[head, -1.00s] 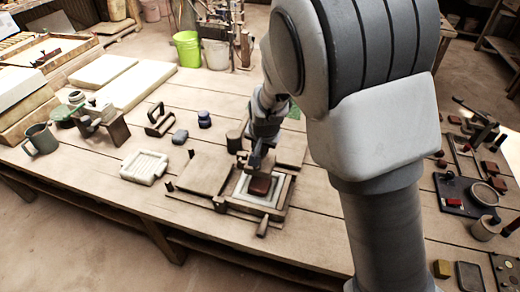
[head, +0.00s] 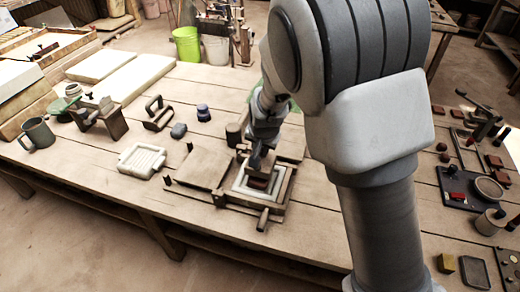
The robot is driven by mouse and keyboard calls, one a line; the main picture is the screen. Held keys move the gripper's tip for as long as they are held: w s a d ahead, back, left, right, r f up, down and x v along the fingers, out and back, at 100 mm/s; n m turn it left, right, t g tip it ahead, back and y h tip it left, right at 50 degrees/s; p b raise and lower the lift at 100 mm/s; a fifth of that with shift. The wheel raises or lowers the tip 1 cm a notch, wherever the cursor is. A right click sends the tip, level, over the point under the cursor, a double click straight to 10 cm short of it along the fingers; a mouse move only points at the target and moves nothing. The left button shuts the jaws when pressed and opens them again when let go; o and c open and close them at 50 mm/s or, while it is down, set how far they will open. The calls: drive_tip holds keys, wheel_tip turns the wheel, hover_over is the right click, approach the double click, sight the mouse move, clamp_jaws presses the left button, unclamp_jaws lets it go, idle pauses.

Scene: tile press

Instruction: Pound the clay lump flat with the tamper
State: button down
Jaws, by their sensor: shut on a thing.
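The press (head: 276,210) is an open wooden frame with a pale inner border, near the front edge of the table, left of my arm. A reddish-brown mass, the clay lump (head: 257,184), shows inside the border, partly hidden. My gripper (head: 259,167) is directly above it, pointing down. It is shut on the tamper, which is small in view and mostly hidden by the fingers. I cannot tell whether the tamper touches the clay.
A flat wooden plate (head: 203,169) lies left of the press, and a handle (head: 263,220) sticks out in front. My arm hides the table's middle.

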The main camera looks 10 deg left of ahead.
wheel_tip(320, 180, up, 4)
drive_tip(key=shift+f+p, duration=0.1)
drive_tip(key=shift+p, duration=0.85)
drive_tip(key=shift+f, duration=0.1)
drive_tip(key=shift+s+a, duration=0.15)
drive_tip(key=shift+s, duration=0.65)
drive_tip(key=shift+f, duration=0.1)
